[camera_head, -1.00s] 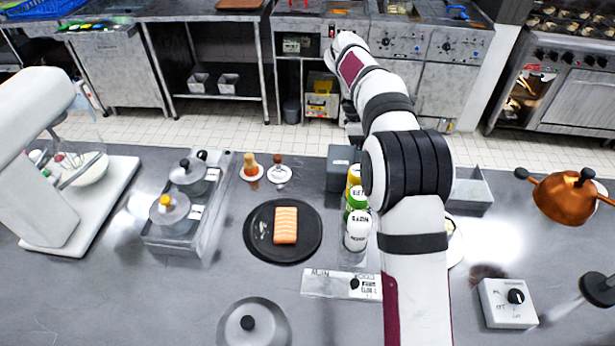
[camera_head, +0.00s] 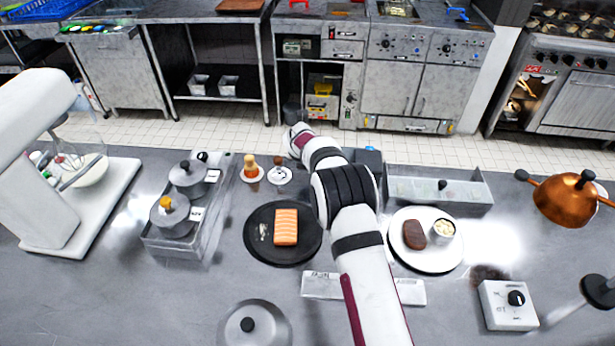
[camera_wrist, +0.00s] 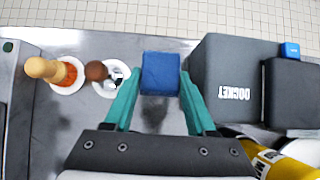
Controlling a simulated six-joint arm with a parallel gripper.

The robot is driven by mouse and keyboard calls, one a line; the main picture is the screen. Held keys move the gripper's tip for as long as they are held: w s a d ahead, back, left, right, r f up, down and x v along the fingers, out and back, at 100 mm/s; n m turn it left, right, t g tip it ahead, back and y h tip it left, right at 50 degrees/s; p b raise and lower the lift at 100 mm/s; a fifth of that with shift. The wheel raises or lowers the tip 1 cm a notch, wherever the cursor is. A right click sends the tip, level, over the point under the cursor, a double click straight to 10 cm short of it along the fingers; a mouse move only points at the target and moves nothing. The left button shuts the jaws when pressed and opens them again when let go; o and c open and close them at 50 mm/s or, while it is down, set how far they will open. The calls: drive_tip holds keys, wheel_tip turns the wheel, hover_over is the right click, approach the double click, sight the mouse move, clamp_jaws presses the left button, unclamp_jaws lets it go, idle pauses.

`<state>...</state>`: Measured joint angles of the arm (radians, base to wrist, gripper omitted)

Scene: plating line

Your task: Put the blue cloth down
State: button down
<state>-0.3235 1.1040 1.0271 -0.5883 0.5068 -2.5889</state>
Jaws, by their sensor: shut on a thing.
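The blue cloth (camera_wrist: 161,72) shows in the wrist view as a small folded square between the fingertips. My gripper (camera_wrist: 158,90), with two teal fingers, is shut on it. The cloth is above or at the far strip of the steel counter; I cannot tell whether it touches the surface. In the head view my arm hides the gripper and the cloth.
Left of the cloth are two small white dishes, one with a wooden-topped piece (camera_wrist: 42,68) and one with a brown-knobbed piece (camera_wrist: 97,71). A dark DOCKET box (camera_wrist: 225,90) stands close on the right. A yellow bottle (camera_wrist: 265,160) is nearby. Tiled floor lies beyond the counter edge.

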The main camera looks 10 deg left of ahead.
wheel_tip(320, 180, down, 6)
drive_tip(key=shift+f, duration=0.15)
drive_tip(key=shift+f, duration=0.15)
drive_tip(key=shift+c, duration=1.1)
unclamp_jaws()
drive_tip(key=shift+s+r, duration=0.1)
drive_tip(key=shift+r, duration=0.25)
drive_tip(key=v, duration=1.1)
drive_tip(key=shift+s+r, duration=0.2)
drive_tip(key=shift+r, duration=0.05)
